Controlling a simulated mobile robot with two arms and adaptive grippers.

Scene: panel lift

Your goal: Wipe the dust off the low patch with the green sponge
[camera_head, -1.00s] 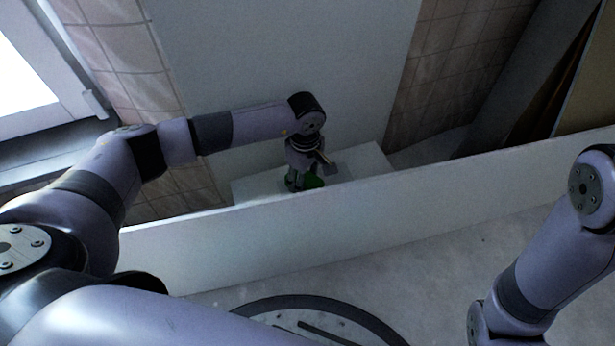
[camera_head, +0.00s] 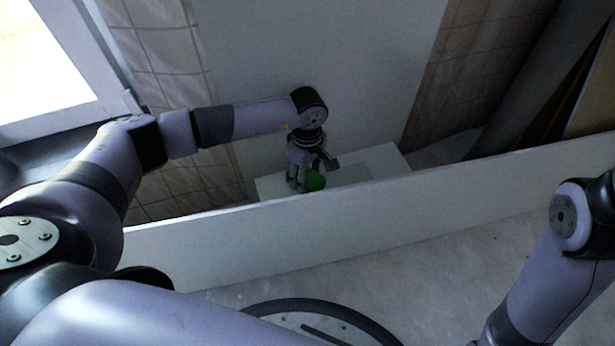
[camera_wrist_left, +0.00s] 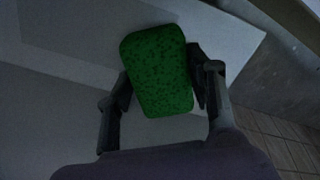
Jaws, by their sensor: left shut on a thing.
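My left gripper (camera_head: 305,184) is shut on the green sponge (camera_head: 316,180), low behind a long white board. In the left wrist view the sponge (camera_wrist_left: 158,72) sits between the two fingers (camera_wrist_left: 160,82), its broad speckled face showing. Beneath and beside it is a low white slab (camera_head: 392,163). A slightly greyer area, seemingly the dusty low patch (camera_head: 352,175), shows on the slab just right of the sponge. Whether the sponge touches the slab I cannot tell. My right gripper is out of view; only part of that arm shows at the right.
The long white board (camera_head: 450,190) stands across the view between me and the slab. A large pale panel (camera_head: 330,50) rises behind the slab, with tiled wall (camera_head: 465,65) on both sides. A bright window (camera_head: 45,60) is at the upper left.

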